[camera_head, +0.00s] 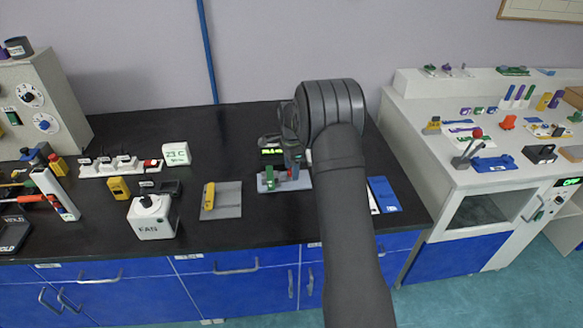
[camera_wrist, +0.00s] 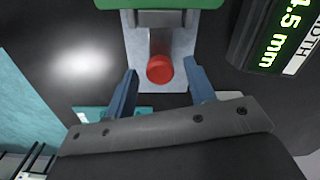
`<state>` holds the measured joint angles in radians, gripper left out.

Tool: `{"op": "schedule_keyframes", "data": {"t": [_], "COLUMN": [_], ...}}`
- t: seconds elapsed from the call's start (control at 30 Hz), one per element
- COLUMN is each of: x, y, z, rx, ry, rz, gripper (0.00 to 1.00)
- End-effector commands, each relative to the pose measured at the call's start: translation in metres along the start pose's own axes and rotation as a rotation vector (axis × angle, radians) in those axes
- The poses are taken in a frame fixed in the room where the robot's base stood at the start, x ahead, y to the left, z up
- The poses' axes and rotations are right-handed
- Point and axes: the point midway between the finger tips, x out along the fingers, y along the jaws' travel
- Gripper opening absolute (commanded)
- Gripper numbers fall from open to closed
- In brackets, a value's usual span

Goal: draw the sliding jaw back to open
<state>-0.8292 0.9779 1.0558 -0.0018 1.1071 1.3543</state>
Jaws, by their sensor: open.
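The sliding-jaw device has a grey base (camera_head: 298,184) on the black bench, just left of my arm in the head view. A green block (camera_head: 269,179) stands at its left end. In the wrist view, a round red knob (camera_wrist: 160,69) sits on the grey base (camera_wrist: 144,50), in front of a green part (camera_wrist: 160,3) at the top edge. My gripper (camera_wrist: 161,82) is open, with one blue-grey finger on each side of the red knob and visible gaps to both. Whether the knob moves with the sliding jaw cannot be told. My arm hides part of the device in the head view.
A grey plate with a yellow part (camera_head: 221,201) and a white "FAN" box (camera_head: 153,217) stand to the left. A blue panel (camera_head: 384,194) lies right of my arm.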

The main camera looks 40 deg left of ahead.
Motion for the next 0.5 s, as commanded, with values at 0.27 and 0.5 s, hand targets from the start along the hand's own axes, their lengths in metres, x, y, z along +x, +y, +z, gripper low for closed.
{"op": "schedule_keyframes", "data": {"t": [0.27,0.5], "x": [0.0000,-0.0002], "y": [-0.0001,-0.0002], "z": [0.0000,0.0000], "rx": [0.000,0.000], "ry": [0.000,0.000], "rz": [0.000,-0.001], "gripper": [0.38,0.00]}}
